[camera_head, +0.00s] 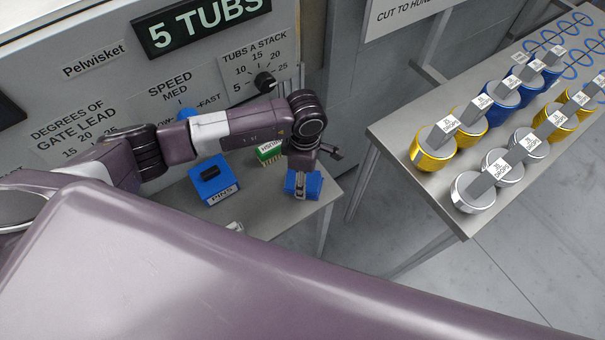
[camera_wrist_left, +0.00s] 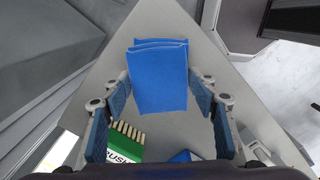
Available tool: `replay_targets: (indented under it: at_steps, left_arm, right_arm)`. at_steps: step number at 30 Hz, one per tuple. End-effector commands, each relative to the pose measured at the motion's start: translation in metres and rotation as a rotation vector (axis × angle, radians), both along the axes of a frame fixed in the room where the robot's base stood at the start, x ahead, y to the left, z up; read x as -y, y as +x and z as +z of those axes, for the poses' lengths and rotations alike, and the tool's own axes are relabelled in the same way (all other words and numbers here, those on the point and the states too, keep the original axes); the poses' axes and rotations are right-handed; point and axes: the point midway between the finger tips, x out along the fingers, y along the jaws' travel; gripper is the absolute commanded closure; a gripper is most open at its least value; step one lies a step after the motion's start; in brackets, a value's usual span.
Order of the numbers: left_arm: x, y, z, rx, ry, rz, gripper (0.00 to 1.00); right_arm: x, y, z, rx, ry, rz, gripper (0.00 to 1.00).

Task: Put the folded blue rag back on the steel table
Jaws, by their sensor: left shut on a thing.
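The folded blue rag (camera_wrist_left: 160,80) is between the two fingers of my left gripper (camera_wrist_left: 159,92) in the left wrist view. The fingers are shut on its sides. In the head view the rag (camera_head: 313,186) is below my left wrist, over the right end of the small steel table (camera_head: 262,222). The bare grey table top (camera_wrist_left: 160,22) shows behind the rag in the wrist view. I cannot tell whether the rag touches it. My right gripper is not in view.
A blue box (camera_head: 213,182) and a green brush (camera_head: 268,151) are on the steel table, left of the rag. The grey machine panel (camera_head: 100,95) with dials rises behind. A second table (camera_head: 400,138) at right holds several labelled tubs.

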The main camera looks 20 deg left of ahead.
Motion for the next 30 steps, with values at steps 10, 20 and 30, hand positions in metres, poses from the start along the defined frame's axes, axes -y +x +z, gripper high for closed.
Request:
replay_targets:
  at_steps: [10, 20, 30]
  left_arm:
    - [-0.001, 0.001, -0.004, 0.001, 0.000, 0.000, 0.69]
    - [-0.001, 0.001, -0.002, 0.001, 0.000, 0.001, 0.29]
    - [-0.001, 0.003, 0.012, 0.006, 0.000, -0.001, 0.29]
  right_arm:
    - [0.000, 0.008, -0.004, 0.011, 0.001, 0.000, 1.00]
    - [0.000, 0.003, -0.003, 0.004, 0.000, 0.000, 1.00]
    - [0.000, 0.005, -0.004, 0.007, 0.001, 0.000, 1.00]
